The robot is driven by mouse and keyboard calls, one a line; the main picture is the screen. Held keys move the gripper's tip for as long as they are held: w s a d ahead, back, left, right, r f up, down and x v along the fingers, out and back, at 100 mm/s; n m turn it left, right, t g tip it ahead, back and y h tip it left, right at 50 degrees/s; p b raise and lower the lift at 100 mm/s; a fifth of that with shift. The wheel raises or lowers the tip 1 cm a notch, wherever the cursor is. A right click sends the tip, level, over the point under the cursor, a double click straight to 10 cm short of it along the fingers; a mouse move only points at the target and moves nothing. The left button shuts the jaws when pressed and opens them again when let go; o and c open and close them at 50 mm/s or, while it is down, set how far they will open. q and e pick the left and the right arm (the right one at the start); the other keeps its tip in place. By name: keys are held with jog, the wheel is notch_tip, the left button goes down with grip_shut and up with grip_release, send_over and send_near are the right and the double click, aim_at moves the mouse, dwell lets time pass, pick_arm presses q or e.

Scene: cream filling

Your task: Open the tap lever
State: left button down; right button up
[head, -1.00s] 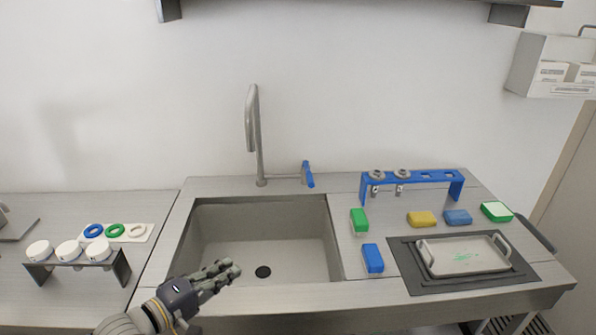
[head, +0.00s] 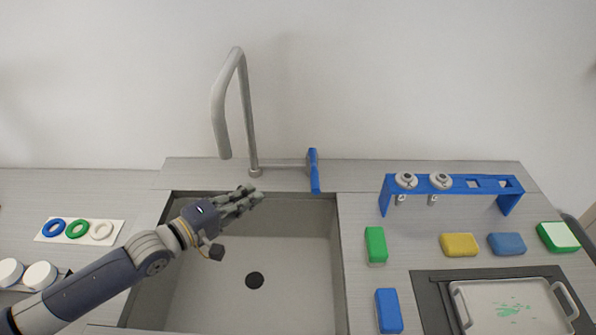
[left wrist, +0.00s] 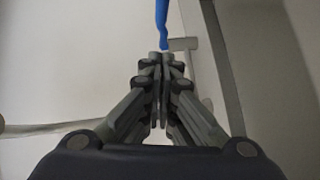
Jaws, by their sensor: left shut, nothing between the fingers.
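The tap has a tall grey bent spout (head: 247,115) behind the sink. Its blue lever (head: 314,171) stands to the right of the spout, joined to it by a thin horizontal pipe. My left gripper (head: 258,193) is over the back of the sink, left of the lever and apart from it in the head view. Its fingers are together and hold nothing. In the left wrist view the blue lever (left wrist: 161,20) shows just beyond the shut fingertips (left wrist: 161,58); I cannot tell there whether they touch. My right gripper is not in view.
The sink (head: 342,260) lies open below my arm. Right of it are a green sponge (head: 375,245), a blue sponge (head: 388,311), a blue rack (head: 455,184) and a tray (head: 459,303). Coloured rings (head: 77,229) lie at the left. The counter around the lever is clear.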

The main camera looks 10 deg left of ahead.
pick_arm(q)
jog(key=p, duration=0.2)
send_near(314, 170)
jog(key=w+a, duration=0.3)
jog(key=d, duration=0.1)
jog(key=d+f, duration=0.1)
jog(key=d, duration=0.1)
jog(key=d+p, duration=0.1)
jog(key=shift+w+d+f, duration=0.15)
jog(key=shift+w+f, duration=0.05)
jog(key=shift+f, duration=0.15)
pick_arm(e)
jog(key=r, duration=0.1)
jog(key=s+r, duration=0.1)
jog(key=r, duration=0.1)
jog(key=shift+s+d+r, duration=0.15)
